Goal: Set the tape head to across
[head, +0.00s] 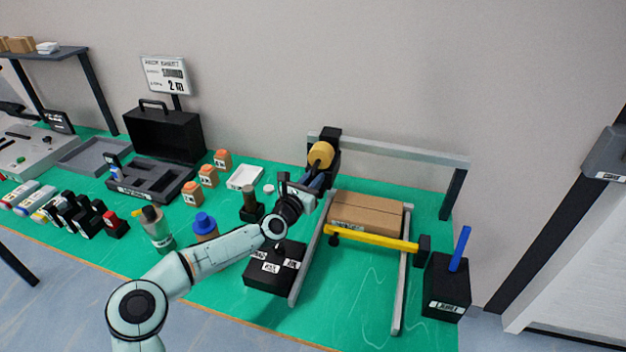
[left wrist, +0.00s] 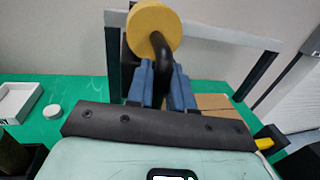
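The tape head is a black unit with a yellow tape roll (head: 320,154) at the back left of a small grey-railed conveyor. The roll also shows in the left wrist view (left wrist: 153,30). A curved black arm (left wrist: 160,55) runs from beside the roll down between my left gripper's blue fingers (left wrist: 163,85). In the head view, my left gripper (head: 315,181) is just below the roll. The fingers stand on both sides of the black arm; I cannot tell whether they press on it. The head's setting marks are not readable. My right gripper is not in view.
A brown carton (head: 365,211) lies between the rails behind a yellow bar (head: 372,238). A black box with a blue stick (head: 447,290) stands to the right, and a labelled black box (head: 272,276) is under my left arm. Bottles, orange blocks and a white tray (head: 244,177) crowd the left.

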